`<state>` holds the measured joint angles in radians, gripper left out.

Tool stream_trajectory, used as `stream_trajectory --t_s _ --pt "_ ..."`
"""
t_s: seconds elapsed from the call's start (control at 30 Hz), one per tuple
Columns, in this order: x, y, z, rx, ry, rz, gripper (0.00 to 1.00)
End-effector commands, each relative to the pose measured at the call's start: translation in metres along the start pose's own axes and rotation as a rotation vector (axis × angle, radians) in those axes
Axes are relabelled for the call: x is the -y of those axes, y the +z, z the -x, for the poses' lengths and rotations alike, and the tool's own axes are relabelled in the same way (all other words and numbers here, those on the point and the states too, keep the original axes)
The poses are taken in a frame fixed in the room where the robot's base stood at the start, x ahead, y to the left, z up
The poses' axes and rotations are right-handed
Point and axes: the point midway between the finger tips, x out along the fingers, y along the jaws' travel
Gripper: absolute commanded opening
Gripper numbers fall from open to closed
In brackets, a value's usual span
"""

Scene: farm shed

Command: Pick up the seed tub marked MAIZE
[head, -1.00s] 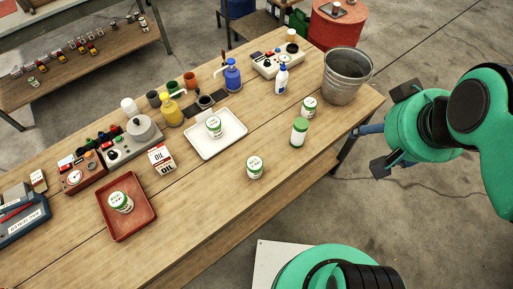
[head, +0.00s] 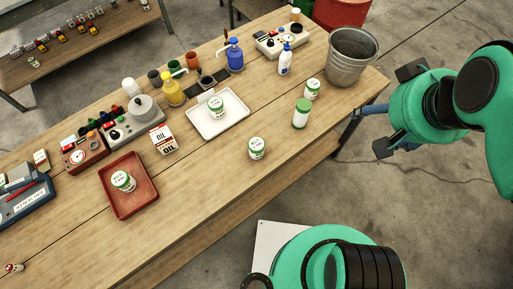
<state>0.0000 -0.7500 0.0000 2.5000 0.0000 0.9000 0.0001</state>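One tub (head: 257,150) stands on bare wood near the table's front edge. Another tub (head: 217,108) is on the white tray (head: 203,132). A third tub (head: 123,182) is in the red tray (head: 133,208). Another tub (head: 312,90) stands by the bucket, behind a greener upright container (head: 301,115). My gripper (head: 396,109) is beyond the table's right end, fingers spread apart, with nothing seen between them.
A blue pump bottle (head: 235,56), yellow bottle (head: 171,90), oil carton (head: 163,139) and white spray bottle (head: 285,60) stand along the back. A second bench (head: 85,55) is at upper left.

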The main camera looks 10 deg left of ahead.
Motion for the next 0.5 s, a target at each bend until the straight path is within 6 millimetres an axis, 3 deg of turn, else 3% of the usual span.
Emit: stream_trajectory --t_s 0.27,0.5 --pt "0.009 -0.008 -0.011 0.027 -0.014 -0.002 0.7" --pt "0.042 -0.029 -0.045 0.107 -0.045 -0.013 0.7"
